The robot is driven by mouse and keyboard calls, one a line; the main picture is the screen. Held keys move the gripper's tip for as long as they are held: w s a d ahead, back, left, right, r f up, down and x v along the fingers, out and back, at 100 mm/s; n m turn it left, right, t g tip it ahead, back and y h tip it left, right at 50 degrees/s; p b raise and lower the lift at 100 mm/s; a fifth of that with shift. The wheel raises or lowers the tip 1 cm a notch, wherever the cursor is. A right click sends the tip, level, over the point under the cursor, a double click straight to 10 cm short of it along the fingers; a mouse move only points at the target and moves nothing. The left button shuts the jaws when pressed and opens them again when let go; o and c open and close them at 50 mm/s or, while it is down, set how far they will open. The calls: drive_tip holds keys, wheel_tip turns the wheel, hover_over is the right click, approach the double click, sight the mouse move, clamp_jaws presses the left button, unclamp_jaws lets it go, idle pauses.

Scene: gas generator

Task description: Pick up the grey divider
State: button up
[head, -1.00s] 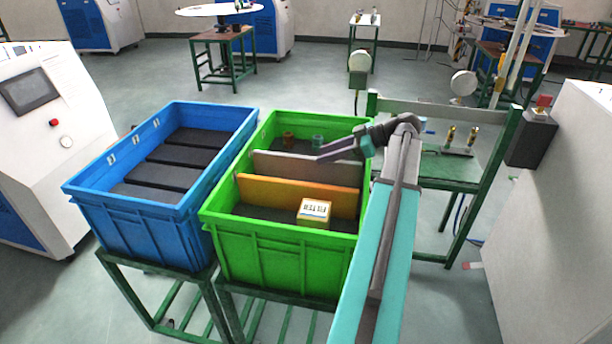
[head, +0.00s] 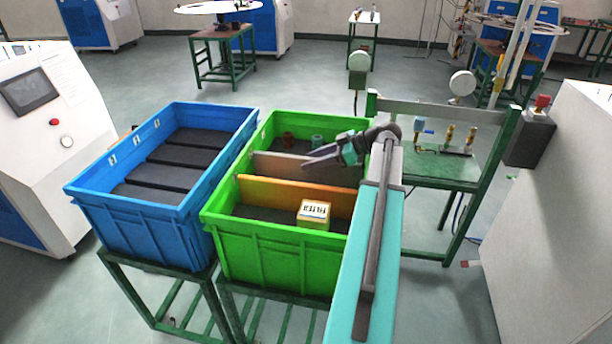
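The grey divider (head: 277,166) stands upright across the green crate (head: 270,262), behind the orange divider (head: 290,196). My gripper (head: 306,160) reaches in from the right and points left. It is at the upper edge of the grey divider, near its middle, and covers part of that edge. I cannot tell whether the fingers touch the divider or whether they are open or shut.
A yellow and white filter box (head: 313,214) lies in the crate's front section.

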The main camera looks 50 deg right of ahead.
idle(0.4)
clamp_jaws()
drive_tip(key=shift+r, duration=0.2)
wheel_tip(320, 180, up, 28)
drive_tip(key=b, duration=0.3)
drive_tip(key=shift+f, duration=0.15)
idle(0.7)
idle(0.5)
